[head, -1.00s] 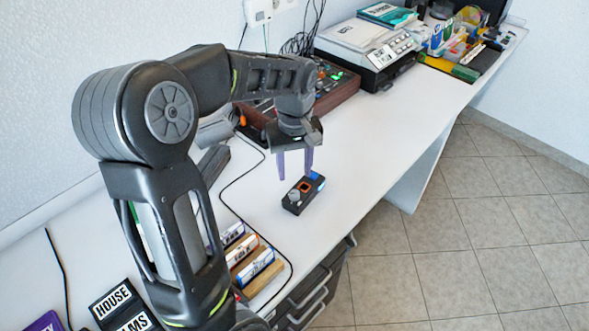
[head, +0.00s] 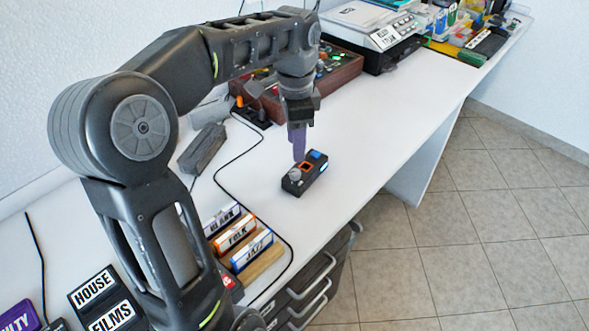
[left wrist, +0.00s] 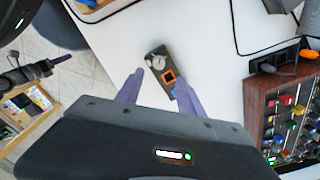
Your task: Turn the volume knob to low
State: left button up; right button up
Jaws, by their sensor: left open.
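A small black box (head: 314,169) lies on the white desk and carries a grey round knob (head: 295,174), an orange-framed square and a blue part. In the left wrist view the box (left wrist: 170,62) lies ahead of the fingertips, with its grey knob (left wrist: 159,62) at the upper left of the orange square. My left gripper (head: 298,158) points down just above the knob end of the box. My right gripper is not in view.
A wooden-sided mixer (head: 335,68) and a grey-white machine (head: 370,40) stand behind. Labelled disc dividers (head: 235,233) stand at the front left. A black cable (head: 222,180) runs across the desk. The desk right of the box is clear up to its edge.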

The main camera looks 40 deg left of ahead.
aim_at(295, 172)
pick_arm(q)
jog(key=shift+s+m, duration=0.15)
jog(key=shift+m, duration=0.95)
jog(key=shift+f, duration=0.2)
notch_tip(295, 172, down, 8)
jog(key=shift+r+b, duration=0.25)
jog(key=shift+b, duration=0.4)
grip_shut()
